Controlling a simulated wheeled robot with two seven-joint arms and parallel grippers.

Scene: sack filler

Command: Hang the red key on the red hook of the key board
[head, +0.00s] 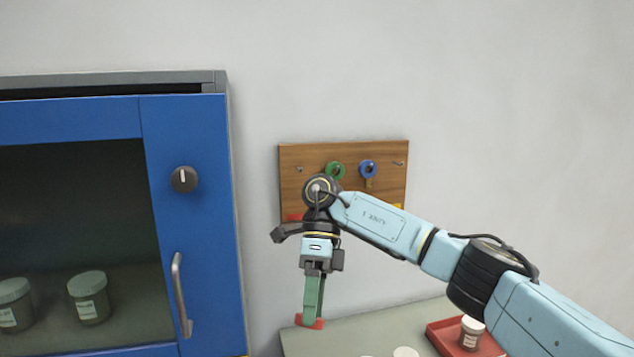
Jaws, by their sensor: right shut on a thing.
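The wooden key board (385,150) hangs on the wall, partly hidden behind my right arm. A green key (335,169) and a blue key (368,168) hang on its middle hooks. A bare hook (299,169) is at its left, above a red patch (295,217) low on the board. My right gripper (312,318) points down, below and in front of the board. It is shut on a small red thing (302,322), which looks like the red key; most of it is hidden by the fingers. My left gripper is out of view.
A second bare hook (399,163) is at the board's right. A blue cabinet (190,240) with jars stands at the left. Below is a grey-green table (350,333) with a red tray (444,335) holding a white-lidded jar (471,333). The wall around the board is clear.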

